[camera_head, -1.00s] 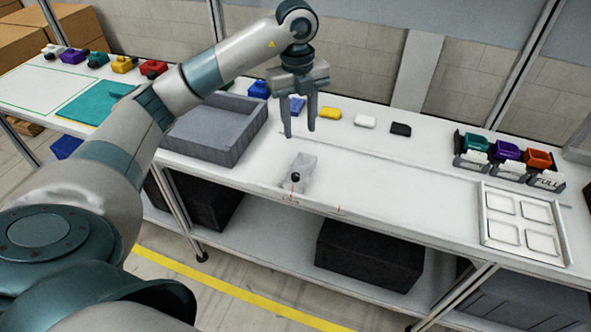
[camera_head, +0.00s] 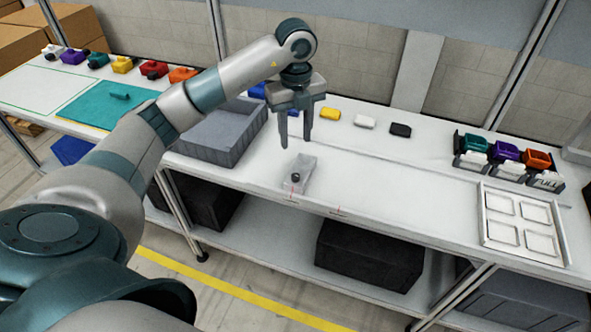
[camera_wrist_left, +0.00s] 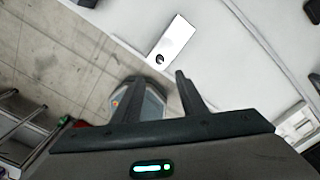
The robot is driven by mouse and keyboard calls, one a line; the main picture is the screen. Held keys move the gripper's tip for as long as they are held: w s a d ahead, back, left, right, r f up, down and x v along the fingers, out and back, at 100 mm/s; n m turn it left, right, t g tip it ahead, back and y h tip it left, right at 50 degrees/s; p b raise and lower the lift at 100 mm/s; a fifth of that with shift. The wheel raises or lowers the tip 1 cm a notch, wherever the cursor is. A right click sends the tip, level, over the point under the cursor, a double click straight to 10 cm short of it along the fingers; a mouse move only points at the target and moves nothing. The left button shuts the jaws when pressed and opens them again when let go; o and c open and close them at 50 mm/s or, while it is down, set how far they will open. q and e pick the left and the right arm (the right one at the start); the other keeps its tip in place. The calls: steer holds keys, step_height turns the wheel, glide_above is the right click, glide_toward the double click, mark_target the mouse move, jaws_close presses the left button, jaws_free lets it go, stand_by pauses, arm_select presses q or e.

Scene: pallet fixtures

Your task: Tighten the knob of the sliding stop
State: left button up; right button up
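The sliding stop (camera_head: 304,166) is a pale grey block on the white table near its front edge. Its small black knob (camera_head: 295,178) is at the end nearer that edge. In the left wrist view the stop (camera_wrist_left: 177,36) is a white rectangle with the dark knob (camera_wrist_left: 160,59) at its lower end. My left gripper (camera_head: 295,143) points down above and behind the stop, apart from it. Its fingers are spread with nothing between them; they also show in the left wrist view (camera_wrist_left: 158,88). My right gripper is not in view.
A grey bin (camera_head: 238,151) stands left of the stop. Yellow, white and black blocks lie behind it. A rack of coloured boxes (camera_head: 505,155) and a tray with square recesses (camera_head: 484,233) are at the right. Red marks (camera_head: 340,211) are on the front edge. The table's middle is clear.

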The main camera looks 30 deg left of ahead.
mark_target(296, 176)
arm_select(q)
step_height(296, 176, down, 13)
steer(key=p, duration=0.4)
steer(key=shift+f, duration=0.2)
jaws_close()
